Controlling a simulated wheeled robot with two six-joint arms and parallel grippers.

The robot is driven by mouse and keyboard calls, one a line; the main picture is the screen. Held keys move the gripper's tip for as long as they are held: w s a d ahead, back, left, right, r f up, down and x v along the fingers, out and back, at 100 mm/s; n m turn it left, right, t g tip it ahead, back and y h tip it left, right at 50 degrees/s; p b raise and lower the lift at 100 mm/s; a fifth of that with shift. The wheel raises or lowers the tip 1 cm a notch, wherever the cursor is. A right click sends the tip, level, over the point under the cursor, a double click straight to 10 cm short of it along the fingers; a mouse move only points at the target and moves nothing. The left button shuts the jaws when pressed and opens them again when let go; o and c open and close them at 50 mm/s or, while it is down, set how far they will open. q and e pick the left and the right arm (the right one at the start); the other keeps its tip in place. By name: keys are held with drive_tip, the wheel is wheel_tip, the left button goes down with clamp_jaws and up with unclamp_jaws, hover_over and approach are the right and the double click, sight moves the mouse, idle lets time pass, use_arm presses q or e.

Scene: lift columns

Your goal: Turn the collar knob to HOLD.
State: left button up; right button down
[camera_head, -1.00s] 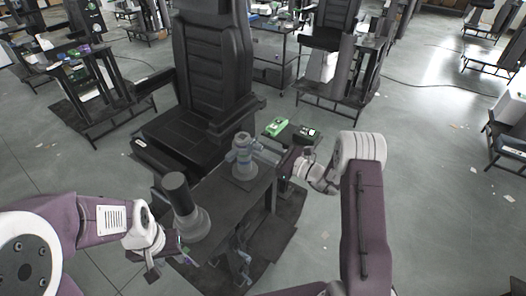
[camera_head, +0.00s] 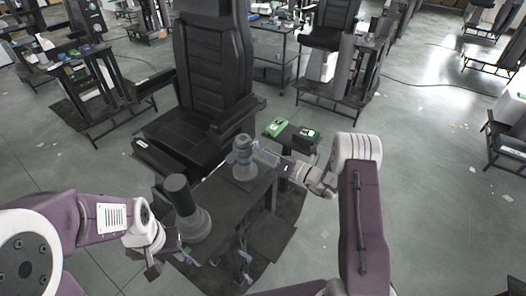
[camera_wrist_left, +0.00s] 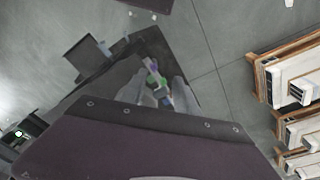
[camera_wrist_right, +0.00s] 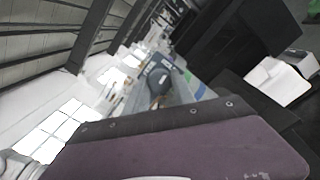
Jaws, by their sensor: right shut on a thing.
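A grey-blue lift column with a collar (camera_head: 243,158) stands on the dark table at the seat's front right. My right gripper (camera_head: 258,154) reaches it from the right and is shut on the collar knob. In the right wrist view the knob (camera_wrist_right: 160,80) shows as a grey-blue rounded part between the fingers, with pale lettering beside it too small to read. Its setting cannot be read. My left gripper (camera_head: 183,252) hangs low at the table's near left, apart from the collar.
A dark capped cylinder on a grey base (camera_head: 192,217) stands on the table (camera_head: 225,205) near my left gripper. A black seat (camera_head: 190,130) is behind the table. Green and black boxes (camera_head: 276,128) lie right of the collar. Open floor lies to the right.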

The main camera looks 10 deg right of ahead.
drive_tip(key=shift+r+m, duration=0.15)
drive_tip(key=shift+m, duration=0.45)
drive_tip(key=c, duration=1.1)
unclamp_jaws()
drive_tip(key=shift+o, duration=0.2)
drive_tip(key=b+v, duration=0.2)
drive_tip(key=v, duration=0.7)
